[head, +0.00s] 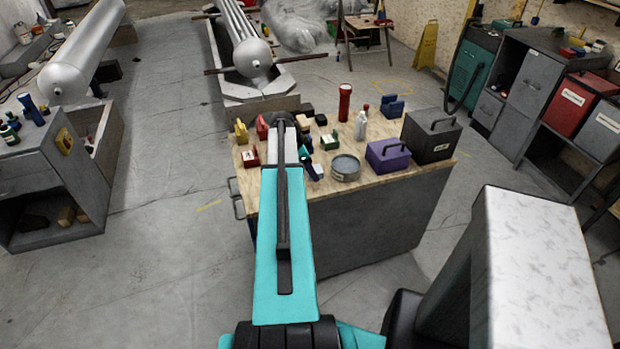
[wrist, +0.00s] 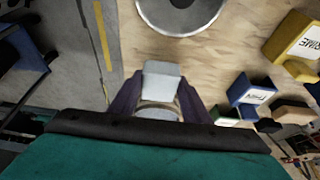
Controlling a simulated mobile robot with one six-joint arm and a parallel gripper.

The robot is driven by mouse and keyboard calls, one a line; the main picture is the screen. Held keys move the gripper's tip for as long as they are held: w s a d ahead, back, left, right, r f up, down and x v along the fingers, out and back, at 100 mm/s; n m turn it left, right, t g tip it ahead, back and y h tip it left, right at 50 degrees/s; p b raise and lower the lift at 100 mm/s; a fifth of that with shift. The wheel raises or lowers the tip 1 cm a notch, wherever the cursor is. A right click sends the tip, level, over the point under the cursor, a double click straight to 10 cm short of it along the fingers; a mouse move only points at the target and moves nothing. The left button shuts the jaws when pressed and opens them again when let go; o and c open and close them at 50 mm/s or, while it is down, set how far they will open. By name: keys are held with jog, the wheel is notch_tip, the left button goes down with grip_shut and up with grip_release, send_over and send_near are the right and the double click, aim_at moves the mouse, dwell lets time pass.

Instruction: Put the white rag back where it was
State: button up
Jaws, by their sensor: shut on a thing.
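My gripper (wrist: 160,98) is shut on a small pale white, block-like thing, which I take to be the white rag (wrist: 162,80). The piece sits between the two dark fingers in the wrist view, above or close to the plywood bench top (wrist: 225,55); I cannot tell whether it touches the wood. In the head view my gripper (head: 309,165) is mostly hidden beside my teal arm, over the left front part of the bench top (head: 385,186), left of a round grey tin (head: 345,168). The tin also shows at the top of the wrist view (wrist: 180,14).
A purple toolbox (head: 388,156) and a dark grey box (head: 431,136) stand at the bench's right. Bare wood shows in front of the tin.

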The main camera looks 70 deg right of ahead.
jog(key=shift+f+p, duration=0.55)
jog(key=shift+f, duration=1)
jog(key=shift+f, duration=0.15)
jog(key=o, duration=0.9)
jog(key=shift+o, duration=0.2)
jog(key=shift+r, duration=0.25)
jog(key=b+v, duration=0.3)
jog(key=v, duration=0.9)
jog(key=shift+f, duration=0.1)
